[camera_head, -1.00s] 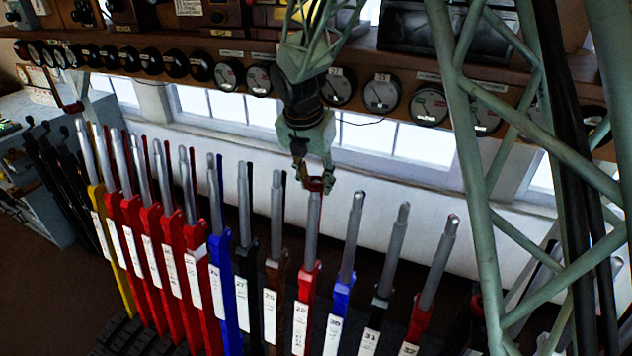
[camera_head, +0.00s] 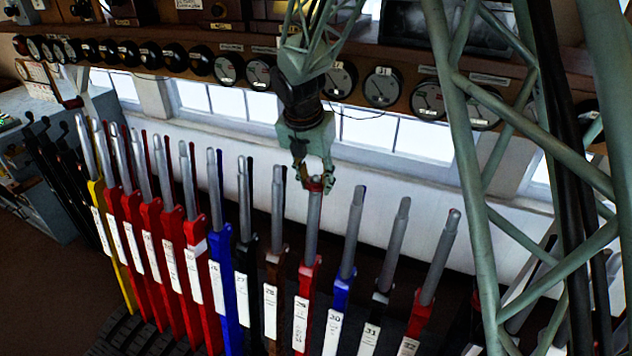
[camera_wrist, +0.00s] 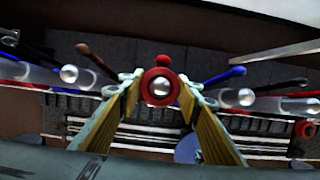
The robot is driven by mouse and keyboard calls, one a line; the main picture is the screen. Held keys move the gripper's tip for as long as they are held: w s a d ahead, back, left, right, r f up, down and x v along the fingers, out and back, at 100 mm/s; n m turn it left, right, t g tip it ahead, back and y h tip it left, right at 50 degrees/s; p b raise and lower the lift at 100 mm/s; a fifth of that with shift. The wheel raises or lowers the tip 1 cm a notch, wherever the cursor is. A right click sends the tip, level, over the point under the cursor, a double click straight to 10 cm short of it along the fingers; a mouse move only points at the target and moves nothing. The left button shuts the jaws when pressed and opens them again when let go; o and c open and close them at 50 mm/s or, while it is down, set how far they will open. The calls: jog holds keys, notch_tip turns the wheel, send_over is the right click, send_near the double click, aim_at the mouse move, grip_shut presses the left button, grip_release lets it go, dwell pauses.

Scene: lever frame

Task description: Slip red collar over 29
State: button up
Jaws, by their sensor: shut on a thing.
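The red collar (camera_head: 314,185) is a small ring held between the fingertips of my gripper (camera_head: 316,180). Lever 29 (camera_head: 312,225) has a silver handle, a red lower part and a white plate reading 29. The collar is at the very top of this handle. In the wrist view, the round silver tip of the lever (camera_wrist: 161,87) shows inside the hole of the collar (camera_wrist: 148,84), nearly centred. My gripper (camera_wrist: 160,90) is shut on the collar from both sides. How far the collar sits down over the tip is hard to tell.
Lever 28 (camera_head: 277,215), with a brown lower part, stands close on the left. Lever 30 (camera_head: 351,235), with a blue lower part, stands close on the right. More levers line both sides. A shelf with round dials (camera_head: 381,88) runs behind.

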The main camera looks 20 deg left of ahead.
dwell(0.3)
jog(key=o, duration=0.9)
jog(key=shift+o, duration=0.8)
jog(key=shift+p+v, duration=2.9)
jog(key=shift+v, duration=1.6)
jog(key=shift+r, duration=0.2)
jog(key=v, duration=1.1)
jog(key=shift+r, duration=0.3)
jog(key=shift+d, duration=0.1)
